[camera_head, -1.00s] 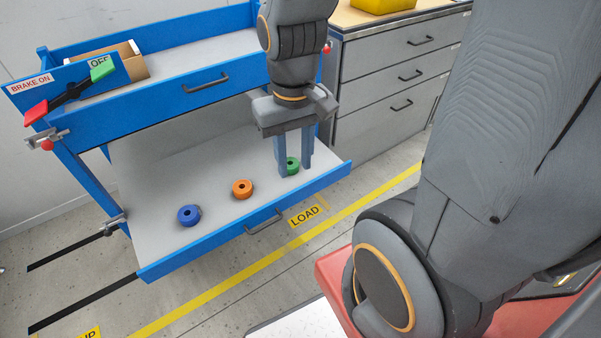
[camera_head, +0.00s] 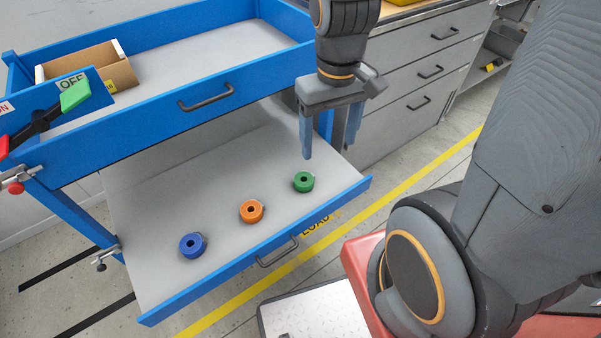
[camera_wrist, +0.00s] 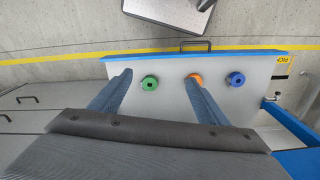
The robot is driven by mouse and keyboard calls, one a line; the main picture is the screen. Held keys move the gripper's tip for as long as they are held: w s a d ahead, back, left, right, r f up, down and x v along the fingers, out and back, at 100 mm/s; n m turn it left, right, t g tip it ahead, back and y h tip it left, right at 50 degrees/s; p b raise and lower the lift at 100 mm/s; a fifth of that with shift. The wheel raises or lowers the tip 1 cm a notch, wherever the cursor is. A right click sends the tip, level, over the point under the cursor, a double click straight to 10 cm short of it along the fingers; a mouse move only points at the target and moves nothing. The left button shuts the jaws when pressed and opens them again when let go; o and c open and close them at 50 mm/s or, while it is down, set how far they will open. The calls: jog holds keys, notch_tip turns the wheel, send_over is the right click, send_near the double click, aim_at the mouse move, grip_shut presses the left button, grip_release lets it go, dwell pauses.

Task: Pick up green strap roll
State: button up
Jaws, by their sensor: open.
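The green strap roll (camera_head: 303,182) lies flat on the grey lower shelf (camera_head: 222,190) of the blue cart, the rightmost of three rolls in the head view. It also shows in the wrist view (camera_wrist: 150,83), between the two fingers and apart from them. My gripper (camera_head: 328,150) is open and empty, raised above the shelf, behind and slightly right of the green roll in the head view. In the wrist view the right finger partly covers the orange roll.
An orange roll (camera_head: 251,211) and a blue roll (camera_head: 192,245) lie left of the green one. The cart's upper tray (camera_head: 200,62) overhangs the back of the shelf and holds a cardboard box (camera_head: 110,68). A grey drawer cabinet (camera_head: 425,85) stands right of the cart.

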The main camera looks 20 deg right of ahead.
jog(key=shift+o, duration=0.3)
jog(key=w+f+n+b, duration=0.4)
jog(key=w+f+n, duration=0.5)
jog(key=f, duration=0.3)
jog(key=shift+b, duration=0.4)
jog(key=n+b, duration=0.4)
jog(key=n, duration=0.7)
send_over(304, 179)
notch_tip(304, 179, down, 14)
jog(key=shift+a+r, duration=0.15)
notch_tip(304, 179, down, 2)
jog(key=shift+w+f+b, duration=0.1)
jog(key=shift+f+b, duration=0.1)
jog(key=shift+b, duration=0.15)
notch_tip(304, 179, down, 6)
jog(key=shift+r, duration=0.15)
jog(key=c, duration=1.2)
jog(key=shift+r, duration=0.1)
